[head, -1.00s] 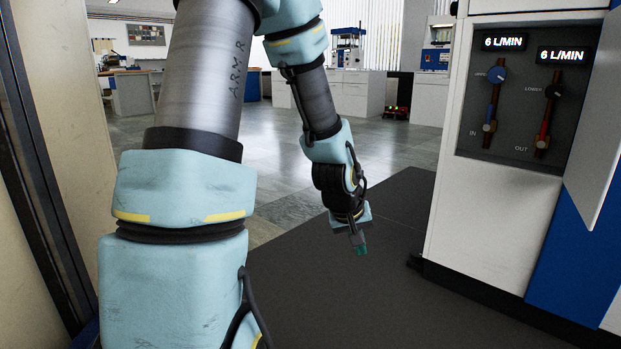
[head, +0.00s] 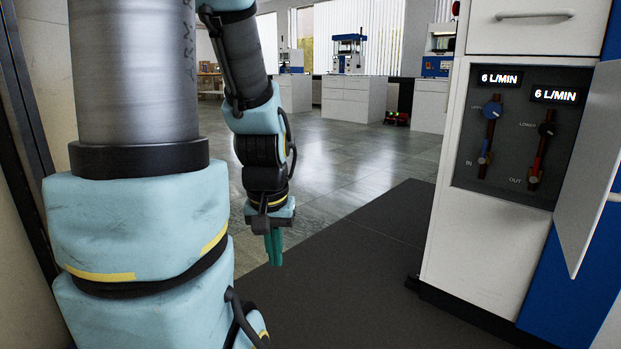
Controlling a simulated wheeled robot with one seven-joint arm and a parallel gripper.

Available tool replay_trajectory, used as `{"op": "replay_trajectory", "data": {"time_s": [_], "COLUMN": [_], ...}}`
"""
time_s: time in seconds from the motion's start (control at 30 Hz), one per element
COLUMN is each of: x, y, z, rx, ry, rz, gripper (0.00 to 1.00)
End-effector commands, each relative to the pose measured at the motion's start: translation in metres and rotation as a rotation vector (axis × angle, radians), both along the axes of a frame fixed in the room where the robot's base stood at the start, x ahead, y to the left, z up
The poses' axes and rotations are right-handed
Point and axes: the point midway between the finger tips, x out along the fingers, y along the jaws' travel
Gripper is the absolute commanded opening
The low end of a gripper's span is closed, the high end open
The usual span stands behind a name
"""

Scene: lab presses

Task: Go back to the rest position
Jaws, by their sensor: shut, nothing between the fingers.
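My gripper (head: 275,262) hangs at the end of my arm, left of centre in the head view. It points down over the floor, with its green fingers close together and empty. It touches nothing that I can see. The white and blue cabinet (head: 470,240) stands to the right, well apart from my gripper.
A recessed panel (head: 475,195) on the cabinet holds two dials and two 6 L/MIN displays. Its door (head: 592,165) stands open at the right. A pale wall (head: 38,75) is close at the left. The dark mat (head: 345,265) and grey floor (head: 345,150) between are clear.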

Motion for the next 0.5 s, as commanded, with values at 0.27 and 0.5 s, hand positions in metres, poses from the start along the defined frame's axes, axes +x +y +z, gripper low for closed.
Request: {"op": "replay_trajectory", "data": {"time_s": [0.27, 0.5], "x": [-0.004, -0.004], "y": [-0.001, -0.001], "z": [0.104, 0.179], "rx": [0.001, 0.001], "ry": [0.022, 0.022], "rz": [0.000, 0.000], "gripper": [0.00, 0.00]}}
